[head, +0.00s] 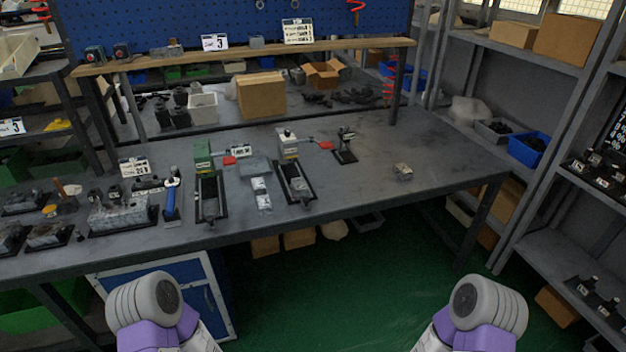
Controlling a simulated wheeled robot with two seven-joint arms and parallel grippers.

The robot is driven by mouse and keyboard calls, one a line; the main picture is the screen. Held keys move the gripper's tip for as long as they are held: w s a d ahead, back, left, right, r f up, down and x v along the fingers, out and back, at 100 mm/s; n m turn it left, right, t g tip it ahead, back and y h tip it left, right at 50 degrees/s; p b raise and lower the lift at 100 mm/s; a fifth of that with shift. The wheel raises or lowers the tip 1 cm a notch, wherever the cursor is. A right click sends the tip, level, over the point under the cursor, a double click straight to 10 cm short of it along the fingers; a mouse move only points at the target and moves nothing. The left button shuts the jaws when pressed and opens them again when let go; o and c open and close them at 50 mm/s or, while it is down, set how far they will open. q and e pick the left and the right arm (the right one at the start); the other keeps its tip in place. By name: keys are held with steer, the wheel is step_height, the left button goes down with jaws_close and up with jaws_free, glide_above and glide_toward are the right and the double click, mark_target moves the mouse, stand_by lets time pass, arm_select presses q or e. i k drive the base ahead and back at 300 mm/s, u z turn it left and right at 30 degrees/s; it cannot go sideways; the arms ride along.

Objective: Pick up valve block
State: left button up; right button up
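A larger grey machined block (118,215) lies on a dark base at the bench's left front. Smaller grey blocks on dark plates lie at the far left, one of them near the front edge (48,234). I cannot tell for certain which is the valve block. Only rounded grey and purple parts of my two arms show at the bottom. Neither gripper is in view.
Two black fixtures, one with a green top (203,152) and one with a cream top (288,145), stand mid-bench. A blue-handled tool (171,195) stands left of them. Cardboard boxes (261,95) are at the back. Shelves (560,60) flank the right. The bench's right front is mostly clear.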

mark_target(299, 186)
steer(key=z, duration=0.35)
steer(key=i, duration=1.2)
steer(key=u, duration=0.15)
